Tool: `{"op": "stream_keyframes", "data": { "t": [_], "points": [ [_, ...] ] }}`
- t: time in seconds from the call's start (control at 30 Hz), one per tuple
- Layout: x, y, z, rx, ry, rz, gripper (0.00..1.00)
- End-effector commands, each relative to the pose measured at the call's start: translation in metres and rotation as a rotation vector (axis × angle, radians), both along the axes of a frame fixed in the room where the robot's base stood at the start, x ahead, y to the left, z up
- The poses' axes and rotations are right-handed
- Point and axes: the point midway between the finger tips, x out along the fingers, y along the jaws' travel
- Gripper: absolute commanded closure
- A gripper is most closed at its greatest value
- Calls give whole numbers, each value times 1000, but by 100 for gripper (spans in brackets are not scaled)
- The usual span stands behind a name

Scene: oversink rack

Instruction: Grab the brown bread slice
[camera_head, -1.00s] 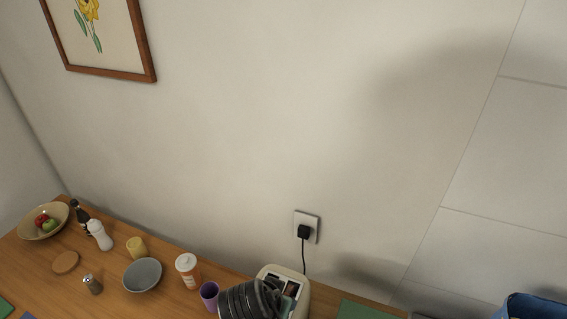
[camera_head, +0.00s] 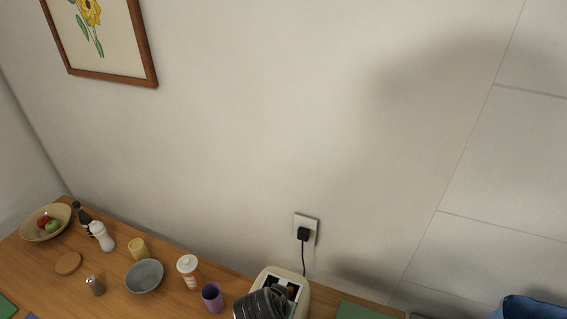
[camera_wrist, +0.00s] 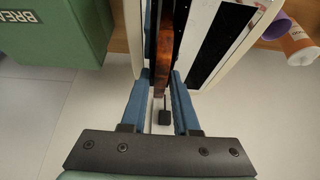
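The brown bread slice (camera_wrist: 165,40) shows edge-on in the wrist view, standing in a slot of the cream toaster (camera_wrist: 222,50). My gripper (camera_wrist: 162,72) has its two blue fingers apart, one on each side of the slice. I see no clear contact between fingers and slice; the fingertips are hard to make out against the dark slot. In the head view the toaster (camera_head: 298,284) stands at the counter's back edge below the wall socket. My dark arm covers its front left part, and the fingers and slice cannot be made out there.
A green bread box (camera_wrist: 55,30) is beside the toaster. A grey bowl (camera_head: 144,276) is farther left. A black plug (camera_head: 303,234) and cord hang behind the toaster.

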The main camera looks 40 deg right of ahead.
Motion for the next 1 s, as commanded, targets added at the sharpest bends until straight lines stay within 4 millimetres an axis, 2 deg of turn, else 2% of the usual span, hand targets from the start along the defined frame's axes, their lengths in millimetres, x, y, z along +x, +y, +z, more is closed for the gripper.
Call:
{"op": "stream_keyframes", "data": {
  "t": [0.03, 0.13, 1.0],
  "points": [
    [0, 0, 0, 0, 0, 0, 82],
    [0, 0, 0, 0, 0, 0, 100],
    [0, 0, 0, 0, 0, 1, 100]
  ]
}}
